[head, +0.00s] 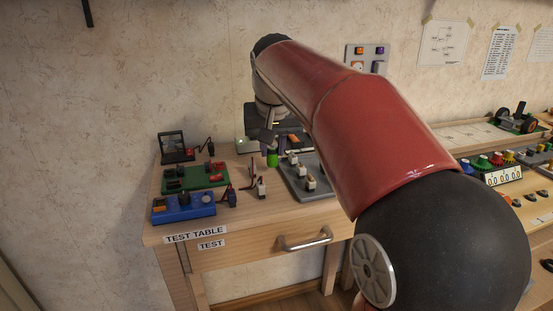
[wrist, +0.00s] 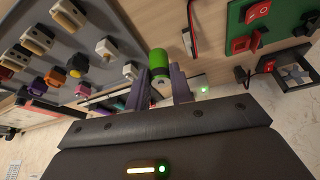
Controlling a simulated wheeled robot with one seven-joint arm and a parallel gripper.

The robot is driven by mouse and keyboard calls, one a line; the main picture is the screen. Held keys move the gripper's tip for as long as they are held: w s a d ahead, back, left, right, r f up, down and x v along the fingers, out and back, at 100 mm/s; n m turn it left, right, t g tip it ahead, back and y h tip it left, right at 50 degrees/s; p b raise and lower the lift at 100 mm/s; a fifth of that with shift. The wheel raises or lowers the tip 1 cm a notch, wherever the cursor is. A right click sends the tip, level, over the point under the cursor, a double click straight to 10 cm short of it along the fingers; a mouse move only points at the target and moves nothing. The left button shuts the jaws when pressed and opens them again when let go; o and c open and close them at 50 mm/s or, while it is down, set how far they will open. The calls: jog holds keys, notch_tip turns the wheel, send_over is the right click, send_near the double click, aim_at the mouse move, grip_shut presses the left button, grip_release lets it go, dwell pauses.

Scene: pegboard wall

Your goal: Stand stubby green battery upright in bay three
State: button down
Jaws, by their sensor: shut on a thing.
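The stubby green battery (head: 272,158) hangs below my gripper (head: 268,142) over the back part of the test table. In the wrist view the green battery (wrist: 158,60) shows between the two finger ends of my gripper (wrist: 158,84), which is shut on it. In the head view it looks about upright; I cannot tell whether its lower end touches anything. A dark unit (head: 290,127) with a small green light stands behind my gripper, partly covered by my arm. No numbered bays can be made out, so I cannot tell which is bay three.
A grey board (head: 292,182) with several plugs lies right of the battery. Small leaded parts (head: 261,189) stand near the middle.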

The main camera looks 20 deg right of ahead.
notch_tip(320, 180, down, 2)
jog(key=shift+f, duration=0.15)
jog(key=c, duration=1.7)
grip_release()
jog(key=shift+f+b, duration=0.1)
jog(key=shift+b, duration=0.2)
jog(key=o, duration=0.5)
jog(key=shift+c, duration=0.2)
